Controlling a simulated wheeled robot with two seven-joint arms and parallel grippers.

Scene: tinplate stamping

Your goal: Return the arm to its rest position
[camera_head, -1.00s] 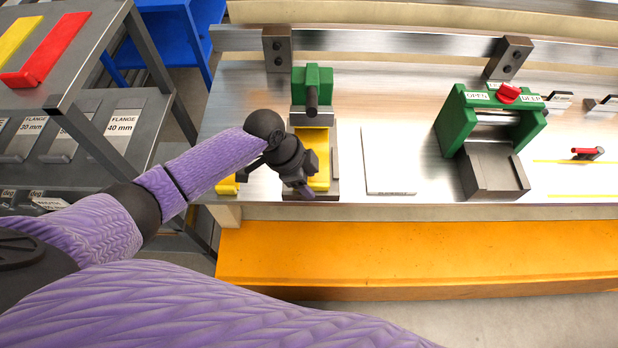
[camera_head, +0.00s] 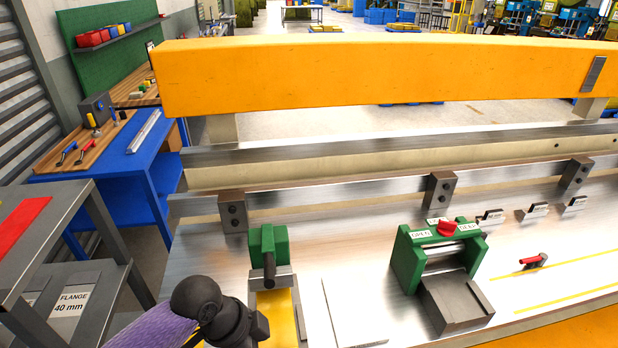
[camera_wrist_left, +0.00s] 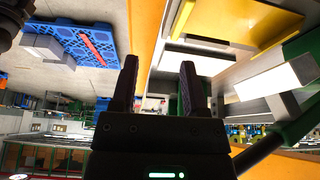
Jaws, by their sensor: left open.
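My left arm comes in at the lower left of the head view, a purple sleeve with a dark wrist (camera_head: 222,318) beside the green-and-black clamp (camera_head: 268,256) on the metal bench (camera_head: 335,215). Its fingers are hidden there by the wrist or cut off by the frame. In the left wrist view my left gripper (camera_wrist_left: 159,95) has its two dark fingers apart, with nothing between them. A yellow strip (camera_head: 276,312) lies in front of the clamp, partly covered by my wrist. My right gripper is in neither view.
A green frame with a red knob (camera_head: 447,228) and dark block stands on the bench, right of a pale plate (camera_head: 352,308). A grey shelf rack (camera_head: 70,222) with flange labels stands left. A yellow beam (camera_head: 380,72) runs behind the bench.

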